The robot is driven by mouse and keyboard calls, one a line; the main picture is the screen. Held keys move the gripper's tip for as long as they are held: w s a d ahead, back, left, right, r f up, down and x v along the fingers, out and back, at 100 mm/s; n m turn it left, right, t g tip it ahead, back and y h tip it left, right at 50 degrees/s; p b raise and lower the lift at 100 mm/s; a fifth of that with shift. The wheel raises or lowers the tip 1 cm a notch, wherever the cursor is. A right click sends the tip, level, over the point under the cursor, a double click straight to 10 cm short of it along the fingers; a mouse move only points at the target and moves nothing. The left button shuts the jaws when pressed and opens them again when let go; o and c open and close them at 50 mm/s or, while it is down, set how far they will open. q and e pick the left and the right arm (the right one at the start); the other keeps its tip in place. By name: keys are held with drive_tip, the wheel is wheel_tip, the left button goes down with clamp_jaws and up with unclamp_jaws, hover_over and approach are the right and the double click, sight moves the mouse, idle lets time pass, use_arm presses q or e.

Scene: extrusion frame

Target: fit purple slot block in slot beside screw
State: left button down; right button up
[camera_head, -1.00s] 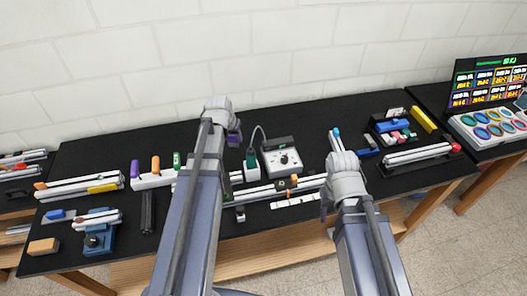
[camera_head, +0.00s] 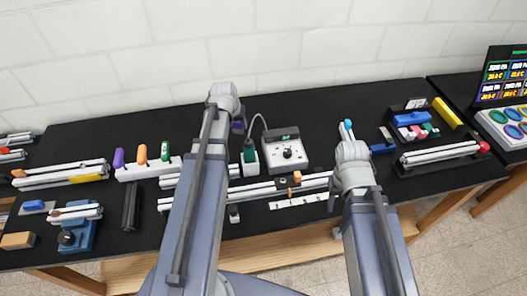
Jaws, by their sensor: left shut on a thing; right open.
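My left gripper (camera_head: 238,122) is at the end of the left arm, over the back of the table, left of the grey dial box. It is shut on a small purple block (camera_head: 238,127), mostly hidden behind the wrist. The silver extrusion frame (camera_head: 250,190) lies across the table's middle, in front of that gripper, partly covered by the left arm. A dark block and a small orange piece (camera_head: 297,177) sit on its right part. The screw and slot are too small to tell. My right gripper (camera_head: 333,203) is open near the frame's right end, its fingers mostly hidden.
A grey dial box (camera_head: 287,152) and a green-topped charger (camera_head: 249,157) stand behind the frame. A white rack (camera_head: 148,168) with purple, orange and green handles is at left. A white strip (camera_head: 297,201) lies in front. More rails (camera_head: 438,153) are at right.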

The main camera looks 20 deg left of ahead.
use_arm(q)
drive_tip(key=shift+w+f+b, duration=0.1)
drive_tip(key=shift+f+b, duration=0.25)
drive_tip(key=shift+f, duration=0.35)
drive_tip(key=b, duration=1)
hover_over(242, 148)
drive_tip(key=s, duration=0.2)
wheel_tip(242, 148, down, 10)
drive_tip(key=shift+d+r, duration=0.1)
drive_tip(key=shift+d, duration=0.05)
drive_tip(key=shift+f, duration=0.3)
drive_tip(key=shift+c, duration=1.6)
unclamp_jaws()
drive_tip(key=shift+r, duration=0.1)
drive_tip(key=shift+o, duration=0.2)
drive_tip(key=p+v, duration=1.1)
drive_tip(key=v, duration=0.1)
drive_tip(key=shift+r, duration=0.2)
